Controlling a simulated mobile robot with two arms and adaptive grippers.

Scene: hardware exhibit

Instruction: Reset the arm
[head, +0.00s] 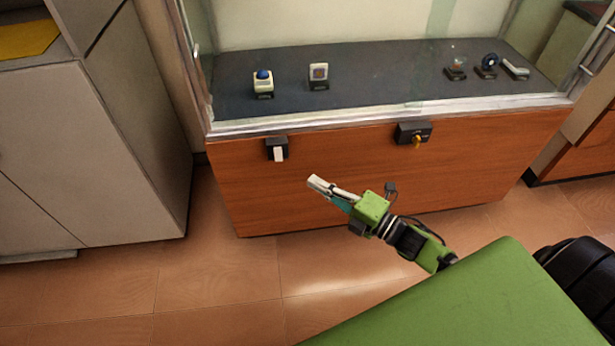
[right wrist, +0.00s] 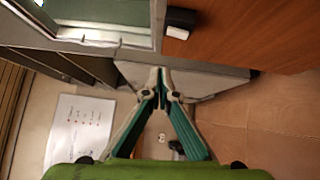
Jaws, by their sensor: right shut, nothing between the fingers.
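My right gripper (head: 318,186) is shut and empty in the head view, in front of the wooden front panel of the display case. In the right wrist view its closed fingers (right wrist: 161,75) meet at the tips with nothing between them. My green right arm reaches in from the lower right. My left gripper is not in view.
The display case (head: 340,165) has a white switch (head: 279,154) and a black box with a yellow key (head: 415,138) on its front. Several small devices stand behind its glass. A grey cabinet (head: 100,150) stands at left. The tiled floor (head: 200,290) is clear.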

